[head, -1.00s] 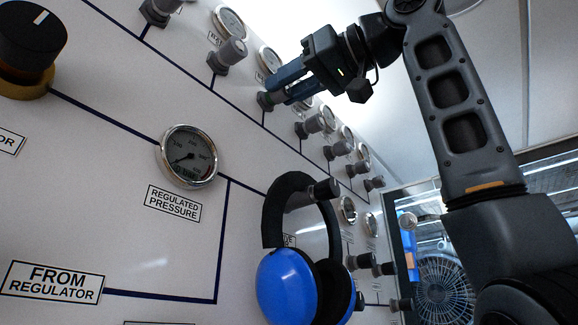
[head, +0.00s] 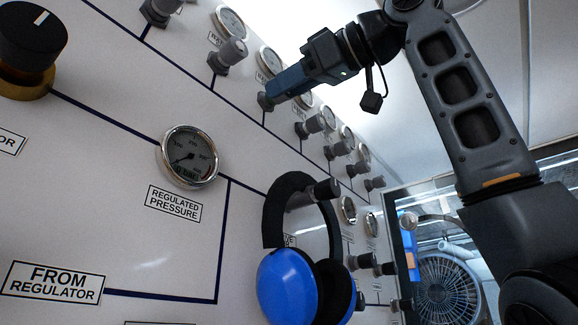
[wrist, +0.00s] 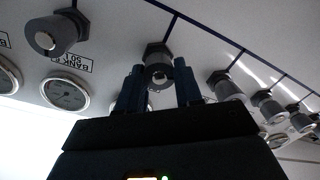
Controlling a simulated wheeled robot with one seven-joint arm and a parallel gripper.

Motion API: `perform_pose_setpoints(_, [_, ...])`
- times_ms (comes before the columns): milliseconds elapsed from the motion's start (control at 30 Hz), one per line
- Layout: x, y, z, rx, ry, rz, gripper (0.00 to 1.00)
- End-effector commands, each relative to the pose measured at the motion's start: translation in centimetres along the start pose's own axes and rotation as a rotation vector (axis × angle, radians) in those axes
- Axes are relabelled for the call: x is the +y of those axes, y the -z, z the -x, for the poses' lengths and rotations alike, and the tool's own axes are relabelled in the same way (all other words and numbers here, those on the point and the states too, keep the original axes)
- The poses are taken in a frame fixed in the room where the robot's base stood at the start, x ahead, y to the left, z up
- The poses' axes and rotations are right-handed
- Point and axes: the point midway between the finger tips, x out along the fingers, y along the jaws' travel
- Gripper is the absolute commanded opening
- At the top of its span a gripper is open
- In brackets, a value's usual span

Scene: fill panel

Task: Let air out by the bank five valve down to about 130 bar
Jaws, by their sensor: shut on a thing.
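My gripper (head: 272,97) is shut on a grey valve knob (wrist: 158,72) in the upper row of the white panel. In the wrist view one finger stands on each side of the knob. In the head view the fingers hide most of it, leaving its dark base (head: 264,103) showing. The gauge by this knob is mostly hidden behind my fingers, so its reading cannot be told. The neighbouring knob (wrist: 57,34) has a gauge (wrist: 65,93) and an upside-down bank label (wrist: 66,54), whose number I cannot read surely. No readable label shows for the held knob.
More valve knobs stand close along the row, such as one (head: 228,55) before and one (head: 309,127) after. Below are the regulated pressure gauge (head: 190,157), a black regulator knob (head: 30,40) and blue ear defenders (head: 287,285) hanging on the panel. A fan (head: 447,287) shows at right.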

Motion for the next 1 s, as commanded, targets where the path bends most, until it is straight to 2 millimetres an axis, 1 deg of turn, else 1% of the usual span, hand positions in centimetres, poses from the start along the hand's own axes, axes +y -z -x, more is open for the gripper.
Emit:
perform_pose_setpoints(500, [-0.02,0.05,0.0,0.0,0.0,0.028,0.04])
perform_pose_setpoints(533, [-0.02,0.05,0.0,0.0,0.0,0.028,0.36])
perform_pose_setpoints(800, [-0.02,0.03,0.0,-0.001,0.0,0.027,0.6])
perform_pose_setpoints(1000, [-0.02,0.01,0.03,-0.001,0.0,0.027,0.6])
